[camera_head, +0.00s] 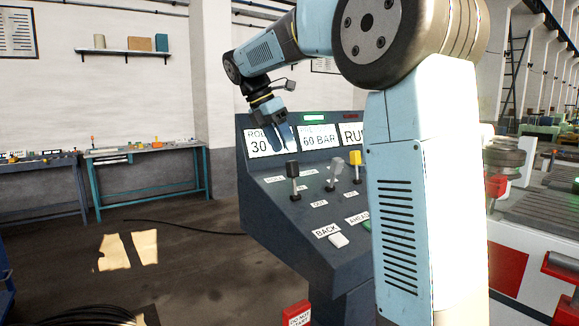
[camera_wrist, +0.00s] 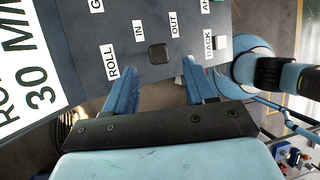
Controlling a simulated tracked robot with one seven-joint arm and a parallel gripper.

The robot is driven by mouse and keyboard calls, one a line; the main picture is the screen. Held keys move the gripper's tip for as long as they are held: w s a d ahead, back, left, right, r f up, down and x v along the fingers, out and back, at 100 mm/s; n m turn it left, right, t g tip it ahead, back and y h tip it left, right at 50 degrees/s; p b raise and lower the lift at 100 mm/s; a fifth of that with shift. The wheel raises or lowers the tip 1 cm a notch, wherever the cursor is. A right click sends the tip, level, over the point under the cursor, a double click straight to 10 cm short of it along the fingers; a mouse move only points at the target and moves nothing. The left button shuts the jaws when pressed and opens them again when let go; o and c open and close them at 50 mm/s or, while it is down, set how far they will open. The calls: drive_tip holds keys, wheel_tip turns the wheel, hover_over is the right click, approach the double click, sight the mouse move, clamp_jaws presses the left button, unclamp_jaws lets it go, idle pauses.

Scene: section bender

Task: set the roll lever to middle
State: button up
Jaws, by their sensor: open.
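The roll lever (camera_head: 292,169) has a black knob on a short stem and stands at the left of the sloping console. Its knob also shows from above in the wrist view (camera_wrist: 159,53), near the ROLL, IN and OUT labels. I cannot tell clearly which setting it is in. My gripper (camera_head: 284,148) is above the lever, close to the panel's upright face, pointing down. In the wrist view my gripper (camera_wrist: 159,65) is open and empty, with one blue finger on each side of the knob in the picture. The fingers look apart from the knob.
A grey lever (camera_head: 331,172) and a yellow lever (camera_head: 356,158) stand right of the black one. A white button (camera_head: 338,240) sits below the BACK label. The display panel (camera_head: 258,142) rises behind the levers, reading 30. Open floor lies left of the console.

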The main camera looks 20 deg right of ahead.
sight(292, 165)
drive_tip(key=x, duration=0.7)
drive_tip(key=shift+f, duration=0.1)
drive_tip(key=shift+c, duration=0.4)
clamp_jaws()
